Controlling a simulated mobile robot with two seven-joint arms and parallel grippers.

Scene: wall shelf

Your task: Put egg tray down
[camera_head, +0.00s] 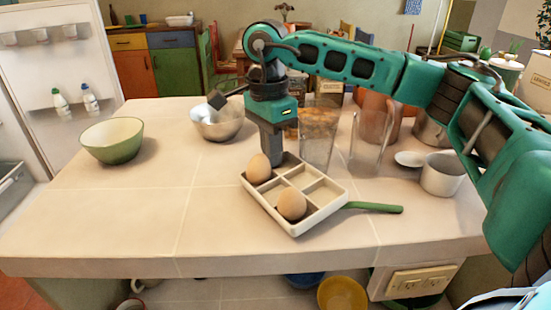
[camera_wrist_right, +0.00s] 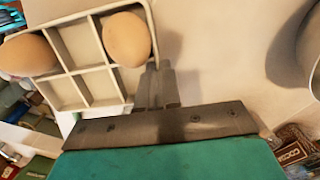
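The egg tray (camera_head: 305,230) is white and divided into several square compartments. It is at the middle of the counter, and I cannot tell whether it touches the top or hangs just above. One brown egg (camera_head: 258,168) sits in its far-left compartment and another egg (camera_head: 291,204) in its near one; the other compartments are empty. My right gripper (camera_head: 272,158) points down at the tray's far edge. In the right wrist view its fingers (camera_wrist_right: 157,75) are close together on the tray's rim (camera_wrist_right: 152,32), beside an egg (camera_wrist_right: 127,39). My left gripper is not in view.
A green bowl (camera_head: 112,140) stands at the left and a metal bowl (camera_head: 217,122) behind the tray. A glass container (camera_head: 318,138), a clear pitcher (camera_head: 371,138) and a metal pot (camera_head: 442,175) stand right. A green handle (camera_head: 373,207) lies beside the tray. The front-left counter is clear.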

